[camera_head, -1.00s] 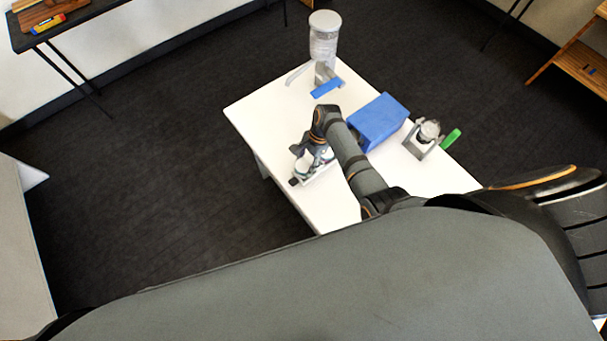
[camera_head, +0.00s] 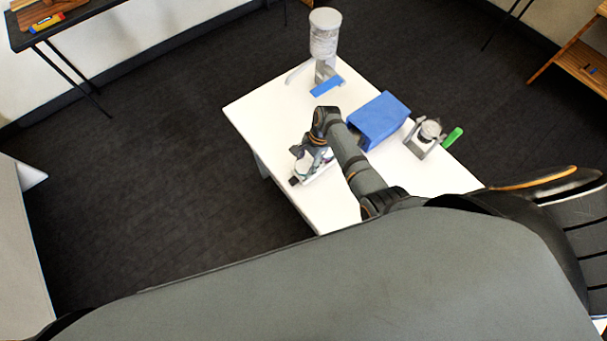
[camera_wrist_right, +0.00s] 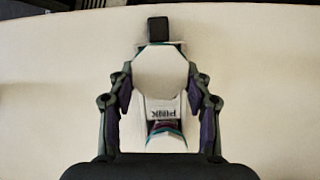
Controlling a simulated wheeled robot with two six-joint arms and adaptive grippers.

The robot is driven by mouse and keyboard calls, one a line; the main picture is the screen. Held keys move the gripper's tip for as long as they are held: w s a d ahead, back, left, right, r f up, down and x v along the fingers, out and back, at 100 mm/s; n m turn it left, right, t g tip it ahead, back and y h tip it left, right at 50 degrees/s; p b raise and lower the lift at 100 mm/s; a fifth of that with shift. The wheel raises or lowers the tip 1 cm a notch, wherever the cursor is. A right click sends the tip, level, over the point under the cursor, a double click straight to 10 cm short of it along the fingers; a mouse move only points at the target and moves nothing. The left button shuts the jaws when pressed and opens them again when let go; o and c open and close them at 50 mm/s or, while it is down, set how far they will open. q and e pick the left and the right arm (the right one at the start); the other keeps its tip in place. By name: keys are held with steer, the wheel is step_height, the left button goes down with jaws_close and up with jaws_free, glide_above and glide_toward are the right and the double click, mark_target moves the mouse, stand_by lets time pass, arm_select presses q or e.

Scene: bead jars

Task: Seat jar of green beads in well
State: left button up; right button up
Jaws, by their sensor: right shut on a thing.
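My right gripper (camera_head: 308,160) is low over the near left part of the white table. In the right wrist view its two fingers (camera_wrist_right: 160,92) are closed on the sides of a jar with a white, many-sided lid (camera_wrist_right: 160,74). The bead colour is hidden under the lid. Just below the lid a white surface carries dark lettering that seems to read PINK (camera_wrist_right: 163,114), with a teal and dark patch under it. A small dark block (camera_wrist_right: 158,29) stands just beyond the jar. I cannot make out the well or whether the jar touches it. My left gripper is not in view.
A blue box (camera_head: 378,120) stands right of my forearm. A grey stand holding a round container (camera_head: 430,130), with a green piece (camera_head: 453,137), is farther right. A tall grey dispenser (camera_head: 325,40) with a blue plate (camera_head: 327,87) stands at the back. The table's (camera_head: 265,112) left part is clear.

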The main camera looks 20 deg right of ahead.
steer(key=shift+f+b, duration=0.4)
steer(key=shift+f, duration=0.2)
steer(key=o, duration=1.4)
steer(key=shift+c, duration=0.2)
step_height(320, 180, up, 3)
steer(key=p, duration=0.3)
steer(key=shift+f, duration=0.15)
step_height(320, 180, up, 2)
steer(key=shift+p, duration=0.5)
steer(key=shift+r, duration=1.15)
